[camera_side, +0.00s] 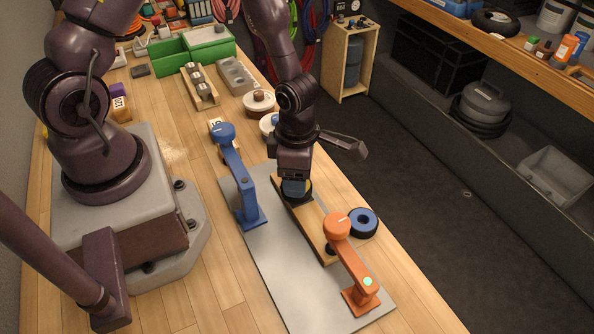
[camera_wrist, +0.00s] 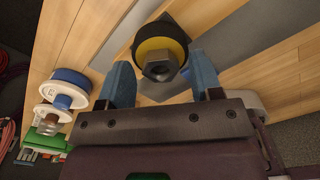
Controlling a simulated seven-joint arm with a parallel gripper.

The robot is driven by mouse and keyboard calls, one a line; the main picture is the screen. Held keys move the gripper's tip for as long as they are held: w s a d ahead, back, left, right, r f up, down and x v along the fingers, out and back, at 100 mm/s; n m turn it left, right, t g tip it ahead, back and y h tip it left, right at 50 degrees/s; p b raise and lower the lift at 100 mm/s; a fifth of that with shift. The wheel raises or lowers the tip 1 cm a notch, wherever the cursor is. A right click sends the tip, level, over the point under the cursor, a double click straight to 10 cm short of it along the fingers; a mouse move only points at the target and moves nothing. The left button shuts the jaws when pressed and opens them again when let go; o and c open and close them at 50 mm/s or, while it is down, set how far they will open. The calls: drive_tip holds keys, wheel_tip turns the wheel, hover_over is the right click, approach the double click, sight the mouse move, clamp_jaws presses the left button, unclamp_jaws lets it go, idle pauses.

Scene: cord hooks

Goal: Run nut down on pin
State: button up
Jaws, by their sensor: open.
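My gripper (camera_wrist: 162,80) has two blue fingers, spread apart, and nothing is clamped between them. In the wrist view a grey hex nut (camera_wrist: 161,57), with a dark end that may be the pin, shows in the gap between the fingertips. Around it is a yellow ring inside a black round body (camera_wrist: 178,32). In the side view my gripper (camera_side: 295,190) points down low over the wooden board (camera_side: 309,222), at its far end. It hides the nut and pin there. I cannot tell how far the nut is down the pin.
A blue post with an arm (camera_side: 247,198) stands left of the board. An orange one (camera_side: 357,283) stands at its near end. A blue-and-black ring (camera_side: 362,222) lies right of the board. The grey mat (camera_side: 290,283) is mostly bare in front. Spools and green bins (camera_side: 183,52) stand behind.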

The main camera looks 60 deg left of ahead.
drive_tip(key=n, duration=0.5)
drive_tip(key=shift+n, duration=0.3)
drive_tip(key=n, duration=1)
drive_tip(key=shift+a+n, duration=0.1)
drive_tip(key=shift+n, duration=0.9)
